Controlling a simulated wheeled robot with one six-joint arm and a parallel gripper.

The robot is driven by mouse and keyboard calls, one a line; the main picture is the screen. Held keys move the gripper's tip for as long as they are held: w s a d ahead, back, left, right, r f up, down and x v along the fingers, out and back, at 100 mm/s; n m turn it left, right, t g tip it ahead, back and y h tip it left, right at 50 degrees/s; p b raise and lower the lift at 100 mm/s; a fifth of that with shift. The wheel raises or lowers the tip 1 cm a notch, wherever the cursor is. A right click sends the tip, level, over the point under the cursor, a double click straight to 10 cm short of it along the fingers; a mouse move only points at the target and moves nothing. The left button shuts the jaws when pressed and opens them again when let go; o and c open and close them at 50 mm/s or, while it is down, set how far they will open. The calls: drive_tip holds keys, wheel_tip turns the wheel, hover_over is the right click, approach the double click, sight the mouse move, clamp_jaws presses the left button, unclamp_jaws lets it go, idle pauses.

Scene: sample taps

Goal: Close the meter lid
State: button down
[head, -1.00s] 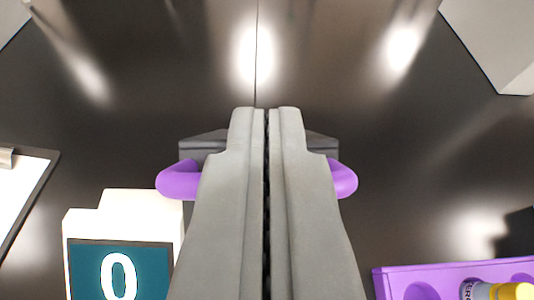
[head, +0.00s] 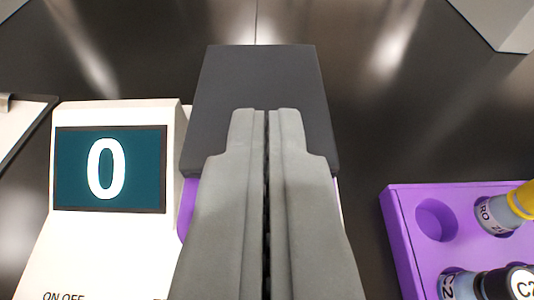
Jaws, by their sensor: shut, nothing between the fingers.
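The meter has a white body (head: 110,255) with a teal screen (head: 75,170) reading 0, at the left of the head view. Its dark grey lid (head: 260,75) shows as a broad flat panel in the middle. Purple (head: 187,205) shows below the lid's near edge, mostly hidden by my fingers. My gripper (head: 267,115) is shut and empty, and its fingertips overlap the lid in the picture. I cannot tell whether they touch it, nor the lid's exact angle.
A purple rack (head: 398,235) with an empty hole and several capped vials stands at the lower right. A clipboard (head: 20,115) lies at the left edge. A pale block (head: 495,20) is at the top right. The dark glossy surface beyond the lid is clear.

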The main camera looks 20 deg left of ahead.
drive_tip(key=f, duration=0.1)
drive_tip(key=s+f, duration=0.1)
drive_tip(key=f, duration=0.1)
drive_tip(key=shift+s+d, duration=0.3)
drive_tip(key=shift+s, duration=0.05)
drive_tip(key=shift+s+f, duration=0.2)
drive_tip(key=shift+f, duration=0.65)
drive_tip(key=shift+s+f, duration=0.15)
drive_tip(key=shift+f, duration=0.65)
drive_tip(key=shift+d, duration=0.1)
drive_tip(key=shift+s, duration=0.15)
drive_tip(key=shift+s+d+r, duration=0.15)
drive_tip(key=shift+s+r, duration=0.2)
drive_tip(key=shift+s, duration=0.1)
drive_tip(key=r+v, duration=0.1)
drive_tip(key=v, duration=1.5)
drive_tip(key=shift+r, duration=0.1)
